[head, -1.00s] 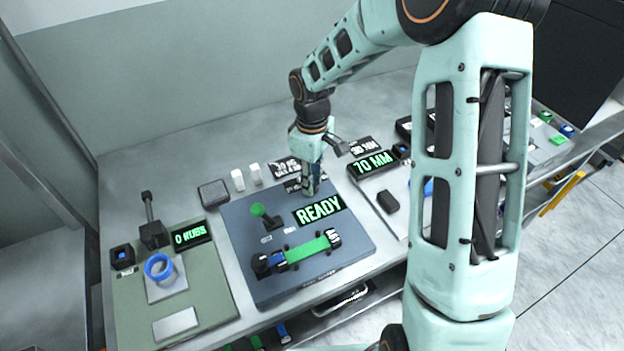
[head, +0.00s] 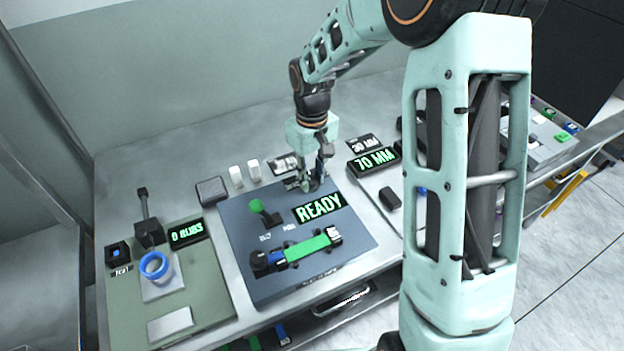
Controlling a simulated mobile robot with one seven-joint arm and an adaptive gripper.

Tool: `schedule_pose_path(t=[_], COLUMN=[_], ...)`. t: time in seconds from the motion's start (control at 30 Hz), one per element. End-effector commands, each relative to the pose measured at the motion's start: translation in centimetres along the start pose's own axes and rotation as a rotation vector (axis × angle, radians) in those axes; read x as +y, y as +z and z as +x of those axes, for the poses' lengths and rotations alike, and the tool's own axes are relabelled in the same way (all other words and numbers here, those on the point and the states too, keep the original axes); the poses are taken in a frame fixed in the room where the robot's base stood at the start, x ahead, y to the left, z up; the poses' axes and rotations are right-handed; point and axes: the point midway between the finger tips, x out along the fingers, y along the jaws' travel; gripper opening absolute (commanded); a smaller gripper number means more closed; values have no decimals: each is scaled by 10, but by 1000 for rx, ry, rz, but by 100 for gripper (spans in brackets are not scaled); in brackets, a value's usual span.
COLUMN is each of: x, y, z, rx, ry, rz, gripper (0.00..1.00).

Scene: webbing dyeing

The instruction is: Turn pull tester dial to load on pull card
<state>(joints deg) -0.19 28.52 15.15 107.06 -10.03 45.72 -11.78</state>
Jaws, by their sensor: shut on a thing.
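The pull tester is the dark blue-grey panel (head: 352,262) in the middle of the bench. Its display (head: 319,207) reads READY in green. A green-knobbed lever (head: 257,206) stands on it, and a green webbing strip (head: 307,248) lies between two black clamps near the front. My gripper (head: 312,186) points down at the panel's back edge, its fingers shut on the dial, which they mostly hide. A small black card with white print, apparently the pull card (head: 285,163), stands just behind; my gripper partly covers it and its figure is not readable.
To the left is a green panel (head: 205,290) with a blue ring (head: 154,265) and a 0 RUBS display (head: 187,233). Two white blocks (head: 236,176) and a dark box (head: 212,191) stand behind. To the right are a 70 MM display (head: 374,160) and a 30 MM card (head: 365,143).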

Motion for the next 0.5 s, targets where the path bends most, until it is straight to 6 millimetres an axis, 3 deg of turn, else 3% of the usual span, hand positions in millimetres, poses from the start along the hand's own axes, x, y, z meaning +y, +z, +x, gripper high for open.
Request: schedule_pose_path(t=[0.5], x=[-1], y=[-1], z=[0], rx=[3], ry=[0], rz=[289], gripper=[0])
